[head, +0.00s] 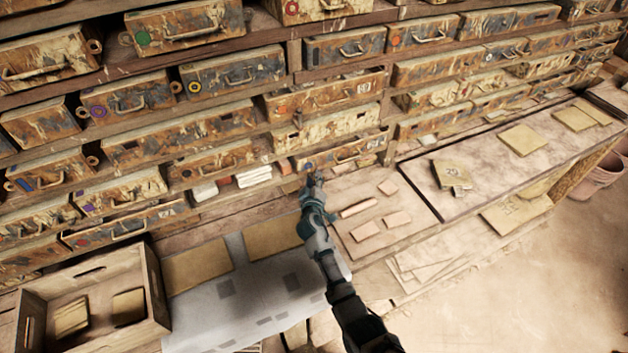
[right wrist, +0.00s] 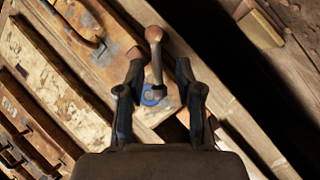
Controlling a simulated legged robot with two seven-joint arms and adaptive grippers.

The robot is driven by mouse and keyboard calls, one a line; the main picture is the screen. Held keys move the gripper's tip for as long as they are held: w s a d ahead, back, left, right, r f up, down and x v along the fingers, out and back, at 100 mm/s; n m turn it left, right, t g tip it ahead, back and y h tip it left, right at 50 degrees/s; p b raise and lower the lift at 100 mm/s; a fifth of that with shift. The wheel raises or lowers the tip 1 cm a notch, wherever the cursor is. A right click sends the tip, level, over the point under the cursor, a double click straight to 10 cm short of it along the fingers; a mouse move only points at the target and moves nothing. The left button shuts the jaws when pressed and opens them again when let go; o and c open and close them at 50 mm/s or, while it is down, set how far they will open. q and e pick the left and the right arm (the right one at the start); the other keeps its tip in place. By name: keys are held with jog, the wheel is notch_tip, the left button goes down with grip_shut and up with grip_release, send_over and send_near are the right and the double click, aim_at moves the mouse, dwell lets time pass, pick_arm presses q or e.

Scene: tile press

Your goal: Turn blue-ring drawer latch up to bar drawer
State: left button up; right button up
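The blue-ring drawer (head: 345,152) is a worn brown and cream drawer in the lowest row, at the middle of the head view. Its blue ring (right wrist: 152,96) shows in the right wrist view, with the latch (right wrist: 156,62), a grey lever ending in a brown rounded knob, pivoting on it. My right gripper (head: 312,180) is at the left end of this drawer and hides most of the latch in the head view. In the right wrist view its fingers (right wrist: 159,68) are apart, one on each side of the lever, with visible gaps. My left gripper is not in view.
A wooden bench (head: 375,250) with small tiles lies below the drawers. A wooden crate (head: 155,290) stands at the lower left, beside a grey sheet (head: 250,300). Other latched drawers surround this one. A wooden rail (right wrist: 205,75) runs close beside the latch.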

jog(key=s+a+r, duration=0.1)
jog(key=s+r, duration=0.1)
jog(key=s, duration=0.9)
jog(key=shift+s, duration=0.35)
